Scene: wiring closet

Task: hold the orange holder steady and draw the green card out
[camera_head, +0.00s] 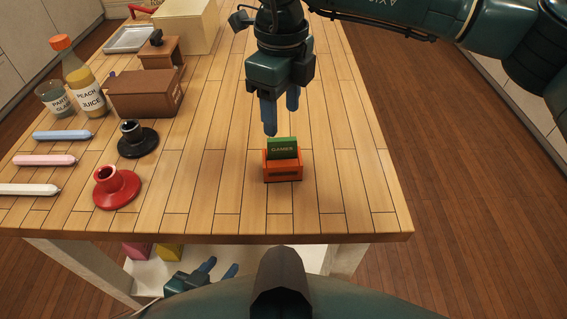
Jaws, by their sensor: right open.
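The orange holder (283,173) stands upright on the wooden table near its front edge. The green card (282,148) sticks up out of its top, with lettering on its face. My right gripper (281,121) hangs above and just behind the card, blue fingers pointing down and apart, with nothing between them. It looks clear of the card, though the exact gap is hard to judge. My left gripper (222,267) is low at the front, below the tabletop edge, its blue fingers apart and empty. Nothing is gripping the holder. The card's lower part is hidden inside the holder.
On the table's left are a red stand (116,188), a black stand (137,141), several pastel sticks (45,160), a juice bottle (84,90), a glass (55,98) and a brown box (146,95). The wooden table (345,170) is clear right of the holder.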

